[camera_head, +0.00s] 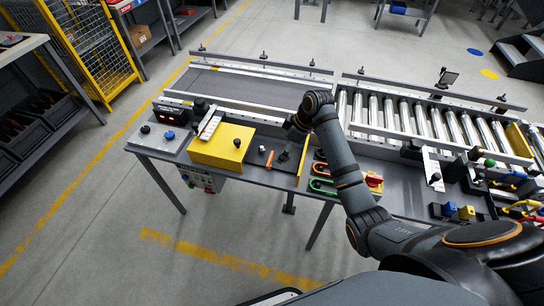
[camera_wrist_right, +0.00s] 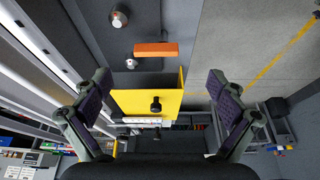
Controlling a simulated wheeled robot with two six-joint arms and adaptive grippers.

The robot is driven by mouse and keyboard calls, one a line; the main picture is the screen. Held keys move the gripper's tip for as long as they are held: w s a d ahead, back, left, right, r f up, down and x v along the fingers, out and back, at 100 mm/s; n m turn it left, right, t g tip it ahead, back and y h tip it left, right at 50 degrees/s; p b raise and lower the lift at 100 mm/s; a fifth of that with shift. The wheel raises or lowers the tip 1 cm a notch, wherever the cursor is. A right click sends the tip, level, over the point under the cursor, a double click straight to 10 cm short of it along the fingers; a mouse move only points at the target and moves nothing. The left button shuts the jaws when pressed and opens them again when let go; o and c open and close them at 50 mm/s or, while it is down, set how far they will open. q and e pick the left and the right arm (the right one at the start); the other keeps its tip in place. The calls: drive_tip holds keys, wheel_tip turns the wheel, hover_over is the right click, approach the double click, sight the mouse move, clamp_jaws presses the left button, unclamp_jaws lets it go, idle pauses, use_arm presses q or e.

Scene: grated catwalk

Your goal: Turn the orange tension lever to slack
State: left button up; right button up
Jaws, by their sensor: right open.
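The orange tension lever (camera_head: 269,160) is a short bar on the grey bench top, just right of a yellow box (camera_head: 222,147). In the right wrist view the orange lever (camera_wrist_right: 156,49) lies crosswise above the yellow box (camera_wrist_right: 138,101). My right gripper (camera_head: 290,140) hangs over the bench to the right of the lever, apart from it. In the wrist view its two fingers are spread wide and nothing is between them; the lever shows beyond the fingertips (camera_wrist_right: 159,80). No slack marking can be read. My left gripper is not in view.
Silver knobs (camera_wrist_right: 119,18) stand near the lever. An upright yellow plate (camera_head: 304,160) stands to its right, with green and orange handles (camera_head: 322,186) beyond. A roller conveyor (camera_head: 420,118) runs behind right. A control box with a red display (camera_head: 172,110) stands left.

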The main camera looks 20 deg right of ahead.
sight(271, 158)
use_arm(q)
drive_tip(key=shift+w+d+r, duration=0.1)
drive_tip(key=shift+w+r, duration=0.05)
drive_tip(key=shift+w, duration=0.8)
use_arm(e)
drive_tip(key=shift+n, duration=0.3)
drive_tip(key=x, duration=0.3)
drive_tip(key=w+x, duration=0.1)
drive_tip(key=x, duration=0.5)
drive_tip(key=shift+w+a, duration=0.3)
drive_tip(key=shift+a, duration=0.15)
